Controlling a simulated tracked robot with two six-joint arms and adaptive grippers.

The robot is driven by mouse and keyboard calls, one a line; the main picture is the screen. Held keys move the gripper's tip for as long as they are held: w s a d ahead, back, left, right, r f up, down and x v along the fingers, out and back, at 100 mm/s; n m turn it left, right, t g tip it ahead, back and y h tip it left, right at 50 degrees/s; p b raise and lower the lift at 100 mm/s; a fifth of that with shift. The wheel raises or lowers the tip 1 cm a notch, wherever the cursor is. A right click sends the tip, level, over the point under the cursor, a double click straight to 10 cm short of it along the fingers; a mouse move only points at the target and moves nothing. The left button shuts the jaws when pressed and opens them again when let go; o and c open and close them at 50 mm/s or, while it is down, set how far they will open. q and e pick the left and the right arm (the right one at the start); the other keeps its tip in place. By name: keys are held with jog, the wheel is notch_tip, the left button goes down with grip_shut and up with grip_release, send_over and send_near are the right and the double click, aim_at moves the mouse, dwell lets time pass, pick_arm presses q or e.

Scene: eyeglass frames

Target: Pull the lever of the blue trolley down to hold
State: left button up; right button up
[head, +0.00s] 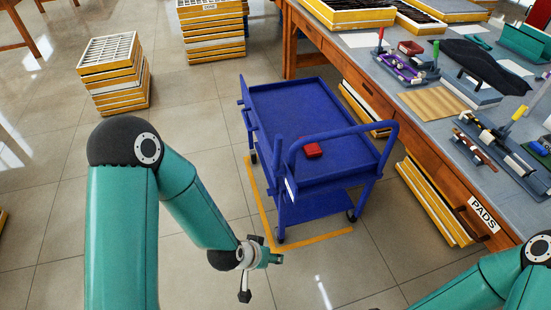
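The blue trolley (285,98) stands on the tiled floor in the middle of the head view, with a raised tube handle (345,133) at its near right end. A short upright blue post (278,152) rises at its near left corner; it may be the lever, but I cannot tell. My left gripper (264,275) is in front of the trolley's near left corner, low in the picture and apart from the post. Its fingers are spread and nothing is between them. My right gripper is out of view; only my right arm shows at lower right.
Yellow tape (315,240) marks the floor around the trolley's near corner. A workbench (395,125) with trays and tools runs close along the trolley's right side. Stacks of yellow-edged trays (113,72) stand behind at left. The floor left of the trolley is clear.

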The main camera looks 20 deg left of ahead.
pick_arm(q)
jog(key=w+a+r+m+t+y+b, duration=0.1)
jog(key=w+r+t+b, duration=0.15)
jog(key=w+b, duration=0.25)
jog(key=w+a+r+m+t+b, duration=0.1)
jog(key=w+r+t+b, duration=0.1)
jog(key=w+t+b, duration=0.25)
jog(key=t+y+b, duration=0.2)
jog(key=t+b, duration=0.4)
jog(key=b, duration=0.4)
send_near(277, 148)
jog(key=s, duration=0.6)
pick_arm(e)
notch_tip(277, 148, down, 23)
pick_arm(q)
jog(key=w+p, duration=0.5)
jog(key=w, duration=1.1)
jog(key=shift+w, duration=0.4)
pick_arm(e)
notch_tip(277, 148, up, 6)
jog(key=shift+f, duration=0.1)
pick_arm(q)
grip_shut()
